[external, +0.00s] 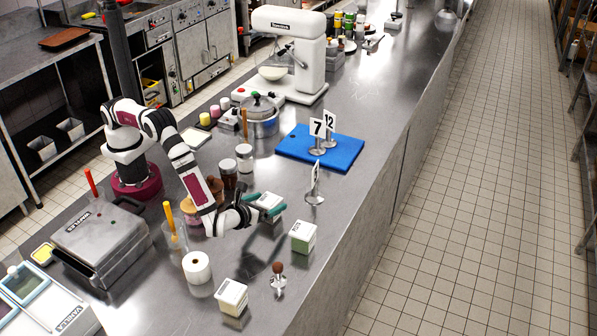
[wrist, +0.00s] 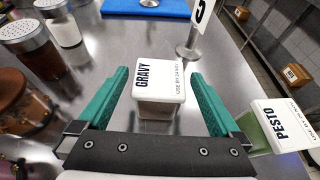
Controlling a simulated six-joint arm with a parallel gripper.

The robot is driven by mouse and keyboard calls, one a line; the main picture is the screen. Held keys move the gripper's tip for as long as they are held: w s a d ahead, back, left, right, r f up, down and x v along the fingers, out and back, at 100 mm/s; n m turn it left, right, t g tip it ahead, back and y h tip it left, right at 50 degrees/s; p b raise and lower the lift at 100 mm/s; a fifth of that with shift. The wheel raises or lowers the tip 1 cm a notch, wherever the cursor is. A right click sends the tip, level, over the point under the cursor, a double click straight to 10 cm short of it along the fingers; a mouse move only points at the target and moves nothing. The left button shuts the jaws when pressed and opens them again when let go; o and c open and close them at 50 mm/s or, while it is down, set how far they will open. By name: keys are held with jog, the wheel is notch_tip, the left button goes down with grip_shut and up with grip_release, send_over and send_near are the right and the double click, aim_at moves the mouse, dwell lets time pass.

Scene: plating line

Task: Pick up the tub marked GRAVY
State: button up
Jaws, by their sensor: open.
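The tub marked GRAVY (wrist: 160,82) has a white lid with black lettering and stands upright on the steel counter. In the wrist view it sits between the two green fingers of my gripper (wrist: 158,100), with a gap on each side. In the external view the tub (external: 270,201) is partly hidden by my gripper (external: 262,207). My gripper is open and holds nothing. The tub marked PESTO (wrist: 282,125), green with a white lid, stands to the right, close outside the right finger; it also shows in the external view (external: 303,236).
A number stand (external: 315,185) is just beyond the gravy tub. Shaker jars (wrist: 28,48) and a brown pot (wrist: 15,97) are on the left. Another white-lidded tub (external: 231,297), a paper roll (external: 197,267) and a tamper (external: 278,275) stand nearer the front. A blue board (external: 290,147) lies behind.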

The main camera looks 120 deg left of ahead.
aim_at(275, 200)
jog(key=x, duration=0.4)
jog(key=shift+a+f, duration=0.25)
jog(key=shift+f, duration=0.25)
jog(key=c, duration=1.5)
jog(key=shift+r, duration=0.15)
